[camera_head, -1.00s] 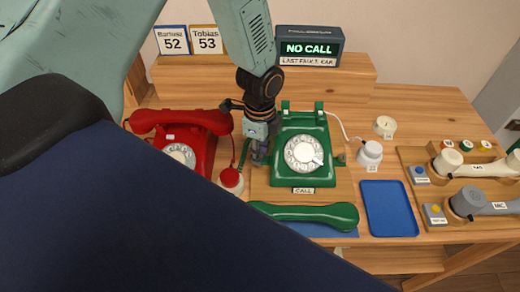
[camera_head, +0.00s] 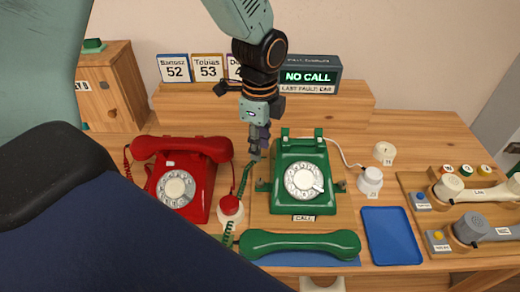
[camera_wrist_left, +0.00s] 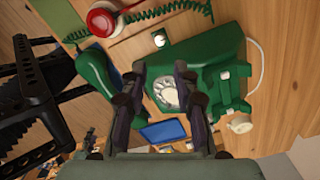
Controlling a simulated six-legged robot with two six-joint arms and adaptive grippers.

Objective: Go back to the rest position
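My left gripper (camera_head: 258,143) hangs above the table between the red phone (camera_head: 184,178) and the green phone (camera_head: 301,172) in the head view. In the left wrist view its two fingers (camera_wrist_left: 182,100) stand apart with nothing between them, and the green phone (camera_wrist_left: 200,70) lies beyond them. The green handset (camera_head: 300,245) lies off its cradle, in front of the phone on a blue mat. It also shows in the wrist view (camera_wrist_left: 93,68). My right gripper is not in the head view.
A red-topped white button (camera_head: 230,206) stands between the phones. A blue tray (camera_head: 391,236) lies right of the handset. A board with two more handsets (camera_head: 465,210) is at the right. A display reading "NO CALL" (camera_head: 308,77) and number cards (camera_head: 174,69) stand on the back shelf.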

